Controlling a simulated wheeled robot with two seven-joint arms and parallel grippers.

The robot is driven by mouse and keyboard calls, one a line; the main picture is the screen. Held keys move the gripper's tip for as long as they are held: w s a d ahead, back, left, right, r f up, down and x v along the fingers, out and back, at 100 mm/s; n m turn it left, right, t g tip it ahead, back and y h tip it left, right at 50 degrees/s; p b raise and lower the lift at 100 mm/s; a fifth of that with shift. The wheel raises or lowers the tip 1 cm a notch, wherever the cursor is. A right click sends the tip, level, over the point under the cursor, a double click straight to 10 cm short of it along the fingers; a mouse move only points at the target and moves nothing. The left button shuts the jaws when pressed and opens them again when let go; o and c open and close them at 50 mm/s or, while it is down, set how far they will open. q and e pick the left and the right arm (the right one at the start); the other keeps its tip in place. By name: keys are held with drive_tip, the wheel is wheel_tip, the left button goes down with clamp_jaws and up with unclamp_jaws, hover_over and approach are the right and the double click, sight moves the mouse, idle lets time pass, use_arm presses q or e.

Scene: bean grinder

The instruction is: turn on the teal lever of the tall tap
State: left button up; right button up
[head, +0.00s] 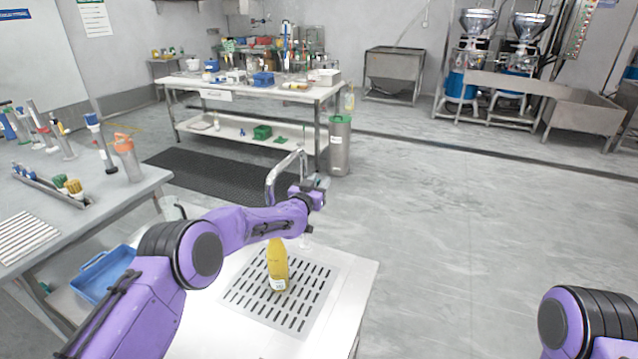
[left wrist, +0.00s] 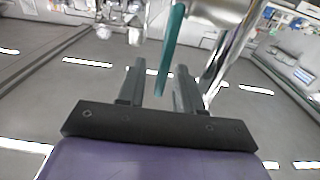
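The tall chrome tap (head: 271,184) rises at the back of the white sink counter in the head view. Its spout also shows in the left wrist view (left wrist: 230,50). The teal lever (left wrist: 171,45) hangs into the left wrist view from the top, with its narrow end between the two finger lines. My left gripper (head: 319,184) is at the tap's upper right side. In the left wrist view its fingers (left wrist: 158,80) are apart, with gaps on both sides of the lever; I cannot tell whether either touches it. My right gripper is out of view.
A yellow bottle (head: 277,266) stands on the slotted drain panel (head: 240,294) below my left arm. A grey table with tools (head: 110,190) is at left, with a blue tray (head: 100,275) below. A steel canister (head: 339,150) stands behind the tap.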

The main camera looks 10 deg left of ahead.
use_arm(q)
clamp_jaws()
drive_tip(key=b, duration=0.2)
drive_tip(key=shift+s+f+t+b, duration=0.3)
drive_tip(key=shift+f+t+b, duration=0.05)
drive_tip(key=shift+t, duration=0.05)
drive_tip(key=shift+s+r, duration=0.15)
drive_tip(key=shift+r+t, duration=0.2)
drive_tip(key=shift+t, duration=0.1)
unclamp_jaws()
drive_tip(key=shift+s+a, duration=0.1)
drive_tip(key=shift+s, duration=0.1)
drive_tip(key=b+v, duration=0.2)
drive_tip(key=v, duration=0.8)
drive_tip(key=shift+s, duration=0.15)
drive_tip(key=shift+f, duration=0.1)
